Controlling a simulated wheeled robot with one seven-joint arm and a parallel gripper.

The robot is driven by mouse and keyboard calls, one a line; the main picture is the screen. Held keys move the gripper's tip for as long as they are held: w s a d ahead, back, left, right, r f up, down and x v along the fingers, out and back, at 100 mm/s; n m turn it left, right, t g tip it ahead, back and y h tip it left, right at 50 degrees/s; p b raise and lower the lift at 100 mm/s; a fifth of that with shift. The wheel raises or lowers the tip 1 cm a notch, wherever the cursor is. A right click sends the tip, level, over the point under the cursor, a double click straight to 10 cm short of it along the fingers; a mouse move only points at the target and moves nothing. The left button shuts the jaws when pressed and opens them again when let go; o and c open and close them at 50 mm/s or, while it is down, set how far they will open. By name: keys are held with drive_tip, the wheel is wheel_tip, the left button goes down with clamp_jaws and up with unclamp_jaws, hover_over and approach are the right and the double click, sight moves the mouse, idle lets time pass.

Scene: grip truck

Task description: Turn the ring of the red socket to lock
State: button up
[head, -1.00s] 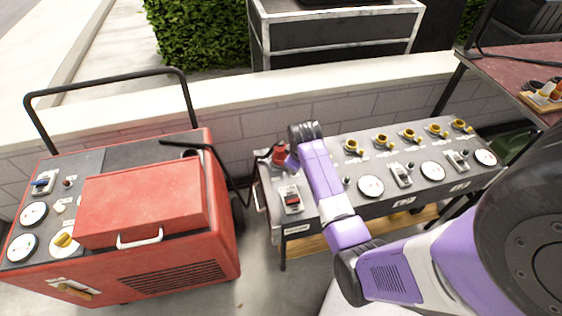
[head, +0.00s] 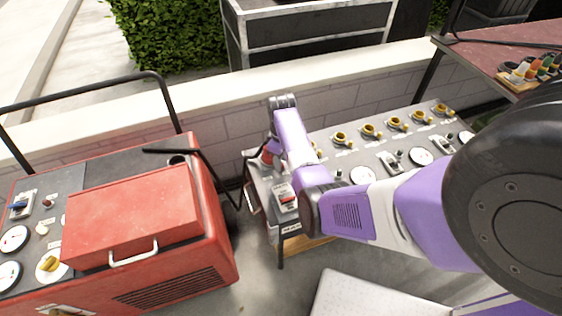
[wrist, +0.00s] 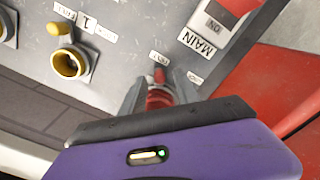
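The red socket (wrist: 160,98) is on the grey panel, between the two fingers of my gripper (wrist: 159,92) in the wrist view. One finger is on each side of its ring. The fingers are apart, but I cannot tell whether they press on it. The lower part of the socket is hidden by my gripper's purple body. In the head view a little of the red socket (head: 267,157) shows at the panel's left end, beside my arm. A small label is above it in the wrist view, but I cannot read a lock mark.
A yellow socket (wrist: 70,62) and a MAIN switch plate (wrist: 208,30) flank the red socket. The grey panel (head: 365,152) carries several yellow sockets and gauges. A red machine (head: 135,215) stands left, and a low wall (head: 240,122) runs behind.

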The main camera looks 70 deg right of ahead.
drive_tip(key=shift+f, duration=0.35)
clamp_jaws()
drive_tip(key=shift+w+a+r+m+p, duration=0.15)
drive_tip(key=shift+a+m+p, duration=0.2)
drive_tip(key=shift+m, duration=0.25)
drive_tip(key=shift+w+a+f+m+p, duration=0.1)
drive_tip(key=shift+w+a+m+p, duration=0.1)
drive_tip(key=shift+m+p, duration=0.3)
drive_tip(key=m, duration=0.1)
drive_tip(key=a+m, duration=0.1)
drive_tip(key=shift+w+m+p, duration=0.3)
drive_tip(key=shift+w+p, duration=0.05)
drive_tip(key=shift+w, duration=0.05)
drive_tip(key=shift+w+a+m+p, duration=0.2)
drive_tip(key=shift+w+m, duration=0.4)
drive_tip(key=shift+m, duration=0.7)
drive_tip(key=shift+w+a+m+p, duration=0.1)
drive_tip(key=shift+w+a+m, duration=0.35)
drive_tip(key=shift+m, duration=0.85)
drive_tip(key=shift+w+d, duration=0.15)
